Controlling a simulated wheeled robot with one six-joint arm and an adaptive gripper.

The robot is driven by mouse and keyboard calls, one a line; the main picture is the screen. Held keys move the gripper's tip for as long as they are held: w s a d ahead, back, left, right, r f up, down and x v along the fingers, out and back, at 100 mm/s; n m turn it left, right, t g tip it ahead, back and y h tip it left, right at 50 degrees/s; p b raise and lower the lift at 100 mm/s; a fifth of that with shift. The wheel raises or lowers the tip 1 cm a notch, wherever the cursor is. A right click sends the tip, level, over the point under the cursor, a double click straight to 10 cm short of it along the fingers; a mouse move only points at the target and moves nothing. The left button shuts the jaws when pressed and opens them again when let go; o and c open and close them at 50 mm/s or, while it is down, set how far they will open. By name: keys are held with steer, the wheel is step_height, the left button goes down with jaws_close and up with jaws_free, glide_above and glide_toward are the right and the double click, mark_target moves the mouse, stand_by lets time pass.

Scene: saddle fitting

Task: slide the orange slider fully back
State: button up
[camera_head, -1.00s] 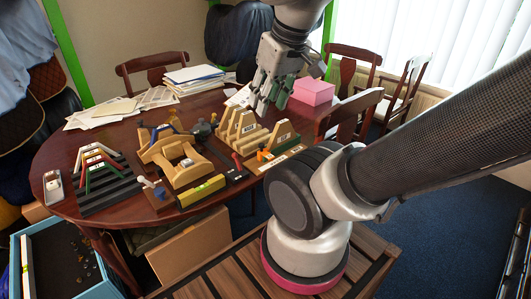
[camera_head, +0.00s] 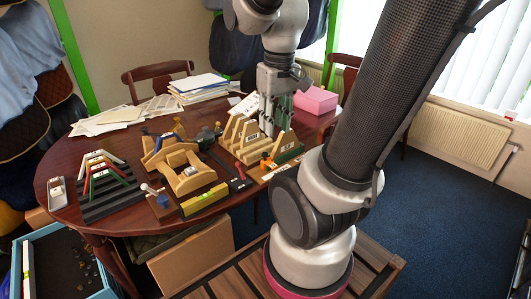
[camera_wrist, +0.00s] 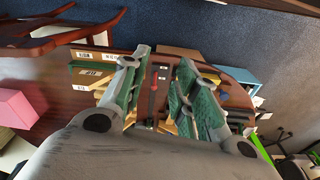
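The orange slider (camera_head: 265,156) is a small knob at the front of the right-hand wooden fixture, by a pale labelled strip (camera_head: 283,168) on its base. My gripper (camera_head: 270,130) points down over the right part of that fixture, behind the orange slider, close to the slanted wooden blocks (camera_head: 240,138). I cannot tell whether it touches them. In the wrist view the green-padded fingers of my gripper (camera_wrist: 162,62) are apart with nothing held between them. I cannot make out the orange slider in the wrist view.
A red-handled lever (camera_head: 240,170) is left of the slider. A wooden frame (camera_head: 190,178), a yellow level (camera_head: 204,200) and a black stepped rack (camera_head: 104,192) stand further left. A pink box (camera_head: 316,100) and papers (camera_head: 120,113) lie at the back.

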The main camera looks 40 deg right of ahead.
steer(key=w+d+f+n+g, duration=0.35)
steer(key=w+d+f, duration=0.35)
steer(key=w+f, duration=0.4)
steer(key=n+t, duration=0.2)
steer(key=n, duration=0.3)
glide_above(265, 153)
steer(key=f, duration=0.2)
steer(key=shift+s+a+f, duration=0.15)
steer(key=shift+s+f, duration=0.2)
steer(key=shift+f, duration=0.05)
steer(key=shift+w+n+t, duration=0.25)
steer(key=shift+w+n, duration=0.15)
steer(key=shift+n, duration=0.65)
steer(key=shift+f, duration=0.2)
step_height(265, 153, down, 7)
steer(key=shift+f, duration=0.2)
steer(key=shift+c, duration=0.5)
jaws_close()
